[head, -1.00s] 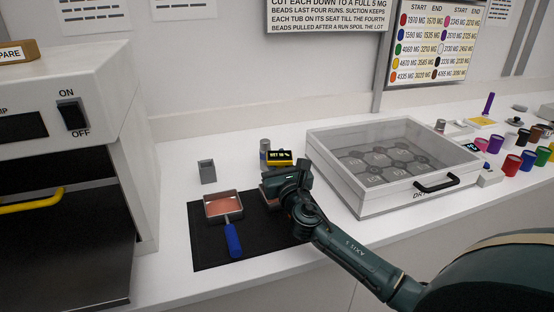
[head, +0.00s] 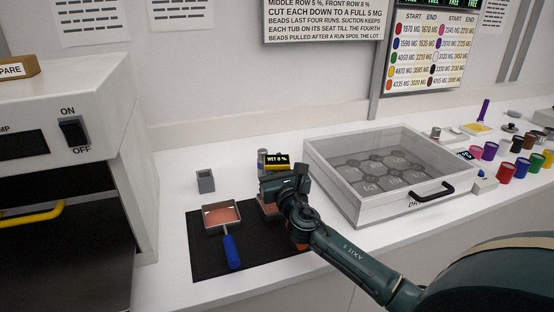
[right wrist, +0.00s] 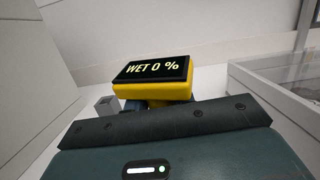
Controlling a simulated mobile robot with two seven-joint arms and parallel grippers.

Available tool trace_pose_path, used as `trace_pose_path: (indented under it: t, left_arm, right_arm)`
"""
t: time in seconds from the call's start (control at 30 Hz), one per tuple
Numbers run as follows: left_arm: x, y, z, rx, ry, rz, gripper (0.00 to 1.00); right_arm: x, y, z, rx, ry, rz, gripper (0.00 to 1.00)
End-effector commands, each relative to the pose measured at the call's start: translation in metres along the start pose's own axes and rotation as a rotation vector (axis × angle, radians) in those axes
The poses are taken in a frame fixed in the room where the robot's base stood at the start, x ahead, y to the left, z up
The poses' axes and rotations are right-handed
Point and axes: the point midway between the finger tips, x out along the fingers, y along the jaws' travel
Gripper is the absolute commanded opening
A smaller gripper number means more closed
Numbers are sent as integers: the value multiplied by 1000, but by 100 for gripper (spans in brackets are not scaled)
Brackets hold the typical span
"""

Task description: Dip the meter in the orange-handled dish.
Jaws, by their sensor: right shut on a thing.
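The yellow meter (head: 277,163) has a black display reading "WET 0 %"; it also shows large in the right wrist view (right wrist: 155,78). My right gripper (head: 277,182) is shut on the meter, holding it upright over the back of the right-hand dish (head: 267,209). That dish has pinkish contents and is mostly hidden behind my gripper. A bit of its orange handle (head: 301,247) shows below my wrist. Whether the meter's lower end touches the contents is hidden. My left gripper is out of view.
A blue-handled dish (head: 222,216) with pinkish contents lies left on the black mat (head: 208,262). A small grey holder (head: 205,181) stands behind it. A clear-lidded drying box (head: 345,194) is right of my gripper; coloured jars (head: 507,168) stand farther right. A white machine (head: 62,115) stands left.

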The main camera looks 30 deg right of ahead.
Motion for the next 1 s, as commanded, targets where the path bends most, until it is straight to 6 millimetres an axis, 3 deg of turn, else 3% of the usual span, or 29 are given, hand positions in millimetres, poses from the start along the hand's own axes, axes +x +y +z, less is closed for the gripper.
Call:
trace_pose_path:
  t: [0.03, 0.6, 1.0]
  left_arm:
    - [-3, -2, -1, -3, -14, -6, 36]
    - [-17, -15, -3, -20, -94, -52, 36]
    - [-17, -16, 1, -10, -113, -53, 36]
  right_arm:
    - [2, 0, 9, 0, -1, 0, 1]
    - [11, -2, 54, 0, -1, 0, 1]
    - [12, -3, 60, 0, -1, 0, 1]
